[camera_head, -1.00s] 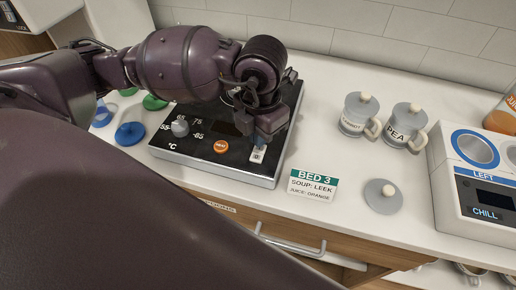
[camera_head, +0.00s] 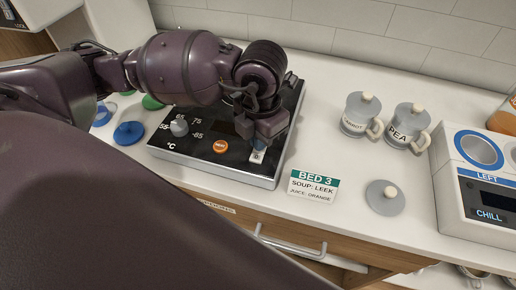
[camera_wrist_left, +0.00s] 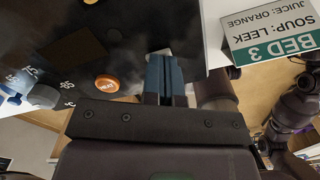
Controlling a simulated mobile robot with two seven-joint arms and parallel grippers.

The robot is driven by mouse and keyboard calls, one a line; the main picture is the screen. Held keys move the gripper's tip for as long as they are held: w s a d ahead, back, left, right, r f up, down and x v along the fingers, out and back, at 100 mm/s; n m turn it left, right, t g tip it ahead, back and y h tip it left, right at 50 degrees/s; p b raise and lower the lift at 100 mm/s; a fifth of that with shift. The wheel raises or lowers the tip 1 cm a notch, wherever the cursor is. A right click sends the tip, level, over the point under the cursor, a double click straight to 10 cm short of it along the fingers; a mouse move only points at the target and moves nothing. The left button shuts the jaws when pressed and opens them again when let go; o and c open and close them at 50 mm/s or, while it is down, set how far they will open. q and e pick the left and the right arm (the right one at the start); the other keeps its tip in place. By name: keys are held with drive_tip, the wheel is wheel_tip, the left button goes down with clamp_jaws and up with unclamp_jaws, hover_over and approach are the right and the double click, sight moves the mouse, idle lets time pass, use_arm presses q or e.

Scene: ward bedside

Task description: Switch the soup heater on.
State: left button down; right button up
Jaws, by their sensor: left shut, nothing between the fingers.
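The soup heater (camera_head: 212,172) is a flat black-topped unit with a silver edge on the counter. It has a grey temperature knob (camera_head: 179,127) with printed numbers and an orange button (camera_head: 220,146), which also shows in the left wrist view (camera_wrist_left: 107,84). A small white switch (camera_head: 257,157) sits near its front right corner. My left gripper (camera_head: 262,134) is shut and empty, right above the switch; I cannot tell whether it touches. My right gripper is not in view.
Two lidded mugs (camera_head: 358,115) (camera_head: 406,127), a loose grey lid (camera_head: 383,197) and a chill unit (camera_head: 480,190) stand further right. Blue and green lids (camera_head: 129,134) lie left. A drawer handle (camera_head: 290,247) sticks out below.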

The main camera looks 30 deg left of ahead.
use_arm(q)
drive_tip(key=shift+f, duration=0.4)
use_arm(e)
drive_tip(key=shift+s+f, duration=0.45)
use_arm(q)
drive_tip(key=shift+r+p, duration=1.05)
drive_tip(key=shift+r, duration=1)
drive_tip(key=shift+r+p, duration=0.5)
drive_tip(key=shift+r, duration=0.3)
drive_tip(key=shift+r+p, duration=0.4)
drive_tip(key=shift+r, duration=0.35)
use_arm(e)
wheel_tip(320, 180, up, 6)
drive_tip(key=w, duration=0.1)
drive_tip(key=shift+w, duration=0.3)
